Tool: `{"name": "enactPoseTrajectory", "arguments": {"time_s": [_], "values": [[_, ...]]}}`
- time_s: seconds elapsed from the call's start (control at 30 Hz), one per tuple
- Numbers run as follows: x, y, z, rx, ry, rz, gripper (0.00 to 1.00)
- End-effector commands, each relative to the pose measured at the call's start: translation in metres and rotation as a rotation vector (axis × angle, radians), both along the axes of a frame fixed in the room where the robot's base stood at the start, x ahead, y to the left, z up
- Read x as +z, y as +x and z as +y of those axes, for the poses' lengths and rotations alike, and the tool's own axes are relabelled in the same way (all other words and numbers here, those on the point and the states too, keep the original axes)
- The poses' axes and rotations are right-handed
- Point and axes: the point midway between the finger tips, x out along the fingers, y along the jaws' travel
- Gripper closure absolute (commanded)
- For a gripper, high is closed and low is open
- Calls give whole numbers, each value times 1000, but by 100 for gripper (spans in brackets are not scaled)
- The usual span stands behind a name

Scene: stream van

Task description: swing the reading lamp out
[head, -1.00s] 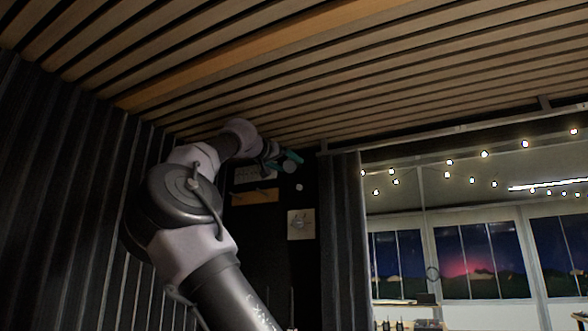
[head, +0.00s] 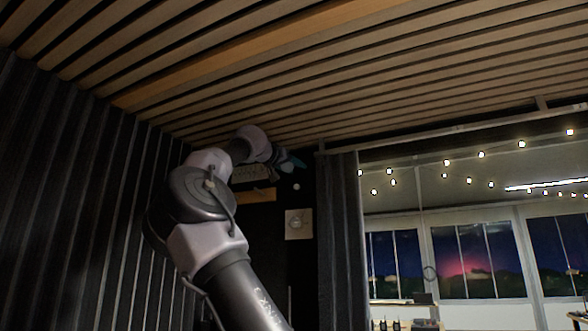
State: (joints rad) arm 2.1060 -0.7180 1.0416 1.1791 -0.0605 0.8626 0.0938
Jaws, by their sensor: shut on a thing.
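My gripper (head: 283,160) is at the far end of my raised arm, high up near the back wall and just under the ceiling. It is small and dark here, and its fingers are hard to make out. It is shut on a small teal piece that looks like the reading lamp (head: 298,162). The lamp shows only as a narrow teal shape beside the gripper. Its mount and the rest of it are hidden behind my wrist or lost in the dark.
The slatted wood ceiling (head: 290,80) is close above my arm. A dark ribbed wall (head: 70,200) stands on the left. A dark curtain (head: 342,240) hangs right of the gripper, beside a wide opening with string lights. A pale square plate (head: 299,224) is on the back wall.

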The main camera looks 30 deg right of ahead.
Motion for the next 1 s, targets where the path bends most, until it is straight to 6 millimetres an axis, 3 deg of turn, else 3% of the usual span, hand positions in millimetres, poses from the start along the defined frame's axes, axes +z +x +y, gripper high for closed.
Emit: {"name": "enactPoseTrajectory", "arguments": {"time_s": [0.63, 0.67, 0.73, 1.0], "values": [[-1, -1, 3, 2, 104, 83, 100], [-1, -1, 3, 2, 104, 82, 40], [-1, -1, 3, 2, 104, 82, 14], [-1, -2, 2, 0, 105, 83, 14]]}}
